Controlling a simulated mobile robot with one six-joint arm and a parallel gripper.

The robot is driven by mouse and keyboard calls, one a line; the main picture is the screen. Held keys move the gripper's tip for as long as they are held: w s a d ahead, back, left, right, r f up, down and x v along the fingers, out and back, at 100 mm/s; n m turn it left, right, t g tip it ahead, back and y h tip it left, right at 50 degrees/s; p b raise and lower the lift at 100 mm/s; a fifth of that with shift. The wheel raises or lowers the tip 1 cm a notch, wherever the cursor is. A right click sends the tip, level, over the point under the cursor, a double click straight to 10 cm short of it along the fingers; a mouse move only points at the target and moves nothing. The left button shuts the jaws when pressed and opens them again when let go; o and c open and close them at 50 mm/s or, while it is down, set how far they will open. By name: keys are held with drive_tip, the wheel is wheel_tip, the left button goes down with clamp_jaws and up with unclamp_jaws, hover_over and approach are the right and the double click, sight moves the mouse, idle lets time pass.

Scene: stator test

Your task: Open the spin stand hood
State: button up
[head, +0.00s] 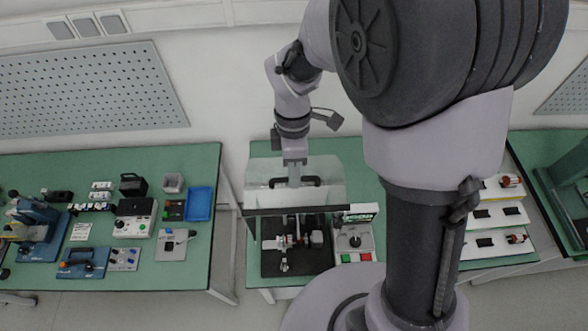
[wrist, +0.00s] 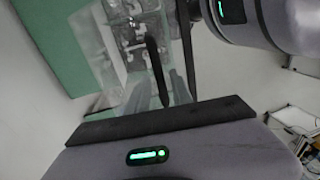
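The spin stand hood (head: 260,178) is a clear panel with a black handle (head: 312,181). In the head view it rises behind a dark bar at the back of the stand, and the stand's black base (head: 272,266) and fixture (head: 290,241) show uncovered in front of it. My gripper (head: 294,181) is at the middle of the handle, against or very close to it. In the wrist view a dark bar (wrist: 155,70) runs up from near my gripper, with the clear panel and the stand's parts behind it. The fingertips are not clear enough to show their opening or grip.
A grey control box (head: 354,238) with green and red buttons (head: 356,257) stands right of the base. The left table holds a blue tray (head: 199,204) and several devices. White racks (head: 497,214) stand at the right. The wall is close behind the hood.

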clamp_jaws()
idle(1.2)
